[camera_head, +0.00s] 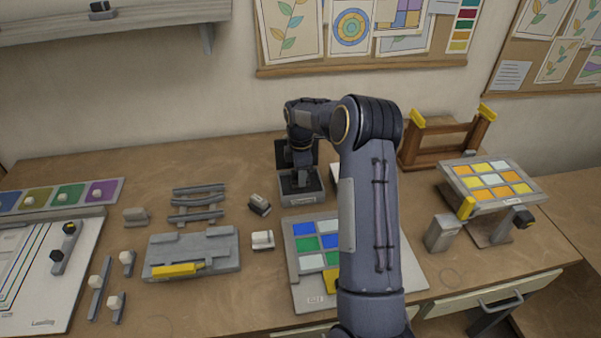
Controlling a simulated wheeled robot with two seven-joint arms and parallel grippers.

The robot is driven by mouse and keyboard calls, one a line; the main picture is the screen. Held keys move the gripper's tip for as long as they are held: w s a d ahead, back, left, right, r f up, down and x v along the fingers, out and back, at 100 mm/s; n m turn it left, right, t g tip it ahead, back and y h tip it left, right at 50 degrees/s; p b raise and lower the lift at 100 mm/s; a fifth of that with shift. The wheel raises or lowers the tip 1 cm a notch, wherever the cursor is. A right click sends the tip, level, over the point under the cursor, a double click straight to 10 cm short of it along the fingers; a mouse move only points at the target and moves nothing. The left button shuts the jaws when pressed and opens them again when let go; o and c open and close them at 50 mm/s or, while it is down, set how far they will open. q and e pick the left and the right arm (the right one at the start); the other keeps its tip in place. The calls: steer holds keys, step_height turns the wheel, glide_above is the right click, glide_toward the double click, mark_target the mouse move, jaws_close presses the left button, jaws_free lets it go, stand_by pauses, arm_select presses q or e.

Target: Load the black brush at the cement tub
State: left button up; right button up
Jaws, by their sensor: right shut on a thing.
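My right arm comes in from the bottom and reaches over the table. My right gripper (299,160) points down at the back middle, over a dark grey box with a front label, the cement tub (300,199). The gripper is shut on a dark thing, taken as the black brush, whose lower end is down at the tub's opening. Gripper and brush are small and dark here, so I cannot tell whether the tip touches the contents. My left gripper is not in view.
A grey-framed panel of coloured glass squares (306,233) lies partly behind my arm. A tilted tile panel (490,185) and wooden rack (440,140) stand right. A grey tray with a yellow bar (190,255) and several small tools lie left.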

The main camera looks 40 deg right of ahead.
steer(key=shift+f, duration=0.4)
stand_by(1.0)
steer(key=shift+r+p, duration=1.5)
steer(key=shift+r, duration=2.1)
steer(key=shift+f, duration=0.1)
